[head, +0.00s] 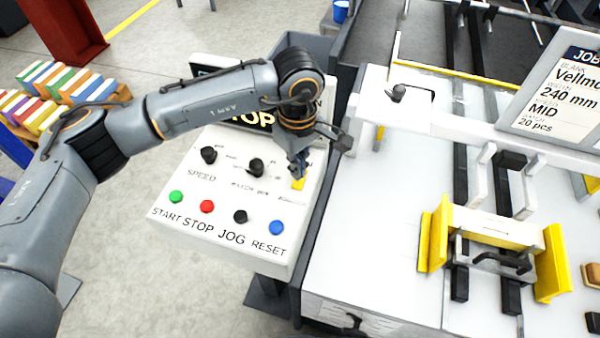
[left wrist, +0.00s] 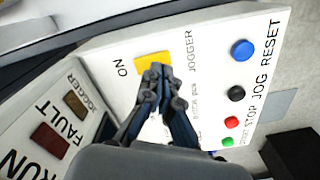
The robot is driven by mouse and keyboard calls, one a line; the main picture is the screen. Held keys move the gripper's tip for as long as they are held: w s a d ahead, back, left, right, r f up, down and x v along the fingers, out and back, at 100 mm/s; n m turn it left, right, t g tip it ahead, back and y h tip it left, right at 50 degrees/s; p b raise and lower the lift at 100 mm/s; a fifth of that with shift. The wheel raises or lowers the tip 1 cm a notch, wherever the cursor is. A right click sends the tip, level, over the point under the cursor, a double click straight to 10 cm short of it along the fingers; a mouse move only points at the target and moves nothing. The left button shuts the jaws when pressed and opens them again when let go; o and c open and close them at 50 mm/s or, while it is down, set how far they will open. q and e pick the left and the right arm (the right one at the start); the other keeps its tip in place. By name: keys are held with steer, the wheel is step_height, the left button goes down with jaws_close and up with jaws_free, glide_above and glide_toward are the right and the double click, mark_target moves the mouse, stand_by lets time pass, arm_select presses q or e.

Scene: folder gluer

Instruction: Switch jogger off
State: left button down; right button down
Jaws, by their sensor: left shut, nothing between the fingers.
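The yellow jogger switch (head: 299,183) is at the upper right of the white control panel (head: 180,236). It also shows in the left wrist view (left wrist: 152,62), between the labels ON and JOGGER. My left gripper (head: 298,173) is shut and empty, pointing down at the switch. In the left wrist view its fingertips (left wrist: 157,80) cover the lower part of the switch; I cannot tell whether they touch it. The switch's tilt is hard to read. A small JOGGER lamp (left wrist: 74,103) on the lamp panel looks dark amber.
Green start (head: 176,197), red stop (head: 207,206), black jog (head: 240,216) and blue reset (head: 277,227) buttons line the panel's front. Two black knobs (head: 208,155) sit behind them. The machine bed (head: 370,240) with yellow guides (head: 437,235) is to the right.

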mark_target(298, 182)
arm_select(q)
steer(key=shift+r+p, duration=0.45)
steer(key=shift+r, duration=1.75)
